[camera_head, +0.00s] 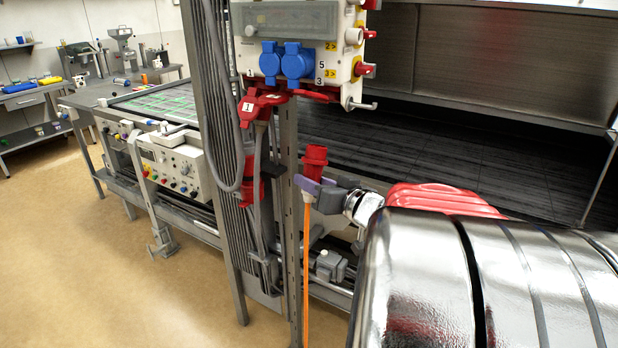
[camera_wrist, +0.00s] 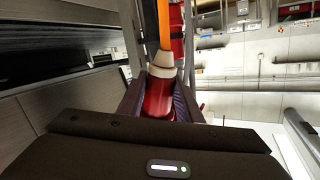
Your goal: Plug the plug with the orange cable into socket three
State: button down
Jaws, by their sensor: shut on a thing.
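The red plug (camera_head: 315,158) stands upright, its orange cable (camera_head: 306,270) hanging straight down. My gripper (camera_head: 316,187) is shut on it from the right, with purple pads around its lower part. The plug is a little below the socket box (camera_head: 300,20), apart from it. In the wrist view, the red plug (camera_wrist: 158,97) sits between my jaws, and the orange cable (camera_wrist: 164,25) leaves its pale collar. The box has red sockets on its underside, one (camera_head: 318,95) almost above the plug.
A red plug marked 1 (camera_head: 250,105) with a grey cable hangs at the box's lower left. Another red connector (camera_head: 250,182) is below it. A metal post (camera_head: 288,170) stands just left of the held plug. A metal hook (camera_head: 360,104) juts out at the box's lower right.

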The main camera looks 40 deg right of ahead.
aim_at(324, 147)
jog(key=shift+s+d+r+m+h, duration=0.3)
jog(key=shift+s+d+r, duration=0.05)
jog(key=shift+s+r, duration=0.25)
jog(key=shift+w+r, duration=0.1)
jog(key=shift+r, duration=0.05)
jog(key=shift+w+d+r, duration=0.1)
jog(key=shift+d+r, duration=0.15)
jog(key=shift+r, duration=0.5)
jog(key=shift+w+d+r, duration=0.1)
jog(key=shift+d+r, duration=0.15)
jog(key=shift+r, duration=0.5)
jog(key=shift+w+d+r, duration=0.1)
jog(key=shift+d+r, duration=0.15)
jog(key=shift+r, duration=0.5)
jog(key=shift+r, duration=0.1)
jog(key=shift+w+d+r, duration=0.1)
jog(key=shift+d+r, duration=0.15)
jog(key=shift+r, duration=0.35)
jog(key=shift+d+r, duration=0.2)
jog(key=shift+r, duration=0.35)
jog(key=shift+w+d+r, duration=0.1)
jog(key=shift+d+r, duration=0.15)
jog(key=shift+r, duration=0.45)
jog(key=shift+w+d+r, duration=0.1)
jog(key=shift+d+r, duration=0.1)
jog(key=shift+r, duration=0.5)
jog(key=shift+w+d+r, duration=0.1)
jog(key=shift+d+r, duration=0.15)
jog(key=shift+r, duration=0.45)
